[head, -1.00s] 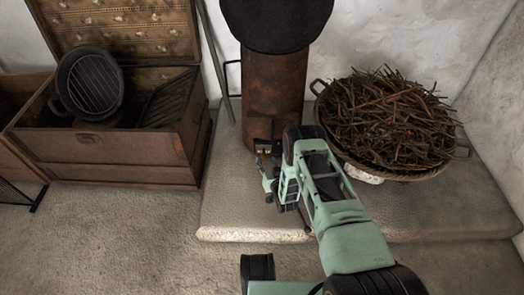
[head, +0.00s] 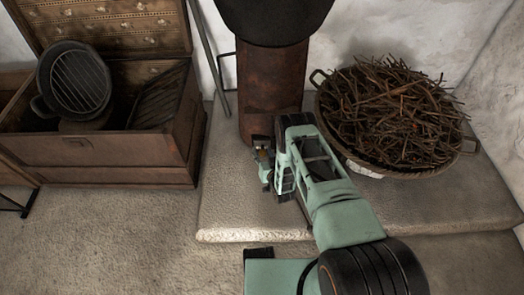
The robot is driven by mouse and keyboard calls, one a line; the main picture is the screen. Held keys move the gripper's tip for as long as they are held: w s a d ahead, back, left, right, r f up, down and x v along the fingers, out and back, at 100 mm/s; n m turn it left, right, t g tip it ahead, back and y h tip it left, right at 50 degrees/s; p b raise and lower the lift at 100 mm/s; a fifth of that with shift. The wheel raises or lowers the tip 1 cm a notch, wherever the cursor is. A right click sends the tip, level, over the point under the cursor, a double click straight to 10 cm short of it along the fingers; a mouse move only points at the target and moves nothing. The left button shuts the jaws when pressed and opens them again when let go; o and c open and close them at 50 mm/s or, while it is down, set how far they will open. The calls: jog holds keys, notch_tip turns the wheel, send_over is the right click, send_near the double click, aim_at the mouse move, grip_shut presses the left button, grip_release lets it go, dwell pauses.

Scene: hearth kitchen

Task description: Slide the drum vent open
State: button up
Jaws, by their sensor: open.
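The drum (head: 272,85) is a rusty brown upright cylinder on the pale stone slab, with a wide black pan-like top over it. Its vent is at the foot of the drum, and my gripper and wrist now cover that part, so I cannot tell how far the vent is open. My gripper (head: 261,152) is open, low in front of the drum's base. I cannot tell whether a finger touches the drum or the vent.
A wicker basket (head: 340,135) heaped with twigs stands right of the drum. An open wooden chest (head: 110,165) with a round grill pan (head: 75,80) is at left. A thin rod (head: 208,55) leans on the wall. The slab's front left (head: 235,220) is clear.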

jog(key=shift+c, duration=0.2)
grip_shut()
jog(key=d, duration=0.6)
jog(key=shift+d, duration=0.3)
jog(key=shift+o, duration=0.2)
grip_release()
jog(key=shift+d, duration=0.1)
jog(key=shift+s, duration=0.1)
